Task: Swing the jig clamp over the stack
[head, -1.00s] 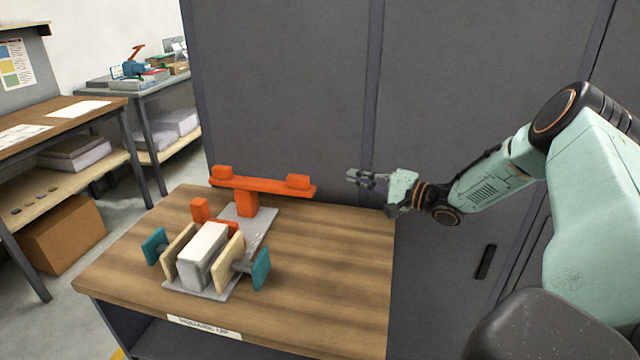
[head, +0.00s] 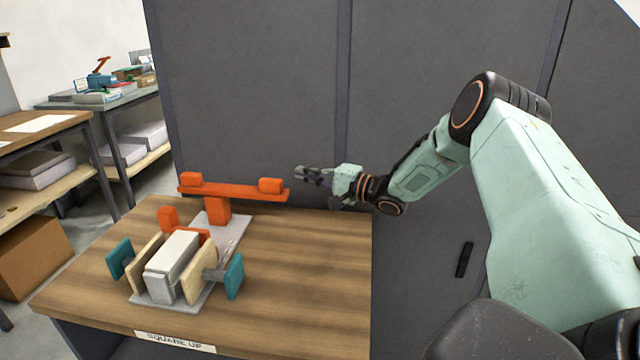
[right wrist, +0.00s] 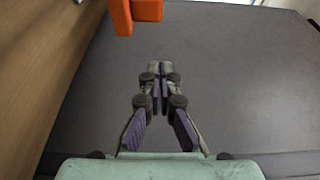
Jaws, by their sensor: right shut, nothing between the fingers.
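The orange jig clamp (head: 235,191) is a long bar on an orange post, with a block at each end. It stands at the back of the grey jig plate (head: 236,228), crosswise behind the stack. The pale stack (head: 172,264) sits between two cream boards with teal end plates (head: 235,276). My right gripper (head: 298,173) is shut and empty, just right of the clamp bar's right end and apart from it. In the right wrist view the shut fingers (right wrist: 158,68) point toward the grey panel, with the clamp's orange end (right wrist: 146,10) at the top. My left gripper is not in view.
The jig stands on a wooden bench (head: 320,270) with a "SQUARE UP" label (head: 175,341) on its front edge. A tall grey cabinet (head: 250,90) rises close behind. The bench's right side is clear. Other shelves and a cardboard box (head: 35,255) stand at left.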

